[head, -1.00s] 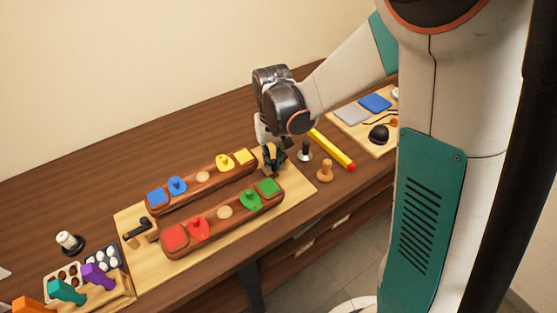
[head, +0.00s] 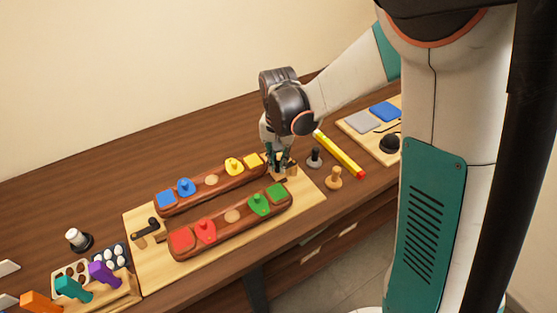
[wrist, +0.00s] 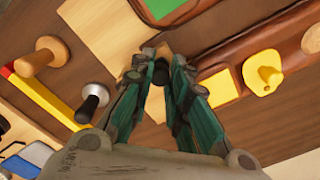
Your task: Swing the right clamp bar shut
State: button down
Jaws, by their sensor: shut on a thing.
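The right clamp bar is mostly hidden by my gripper. Its dark round end (wrist: 161,72) shows between my fingertips in the wrist view. My gripper (head: 281,173) is at the right end of the light wooden board (head: 308,190), pointing down. In the wrist view my gripper (wrist: 158,65) has its teal fingers closed around that dark end. The bar's angle cannot be made out. Two brown saddles lie on the board: the back one (head: 196,200) with blue and yellow pieces, the front one (head: 220,239) with red and green pieces. The left clamp (head: 148,229) has a black bar.
A grey-black peg (head: 314,158) and a wooden peg (head: 334,178) stand right of the board. A yellow bar (head: 340,154) lies behind them. A tray with blue and grey pads (head: 370,115) is at the back right. Coloured-handled tools (head: 104,273) stand front left.

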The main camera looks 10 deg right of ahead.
aim_at(278, 162)
jog(key=c, duration=1.5)
grip_release()
jog(key=shift+w, duration=0.1)
notch_tip(278, 162, up, 12)
jog(key=shift+r, duration=0.1)
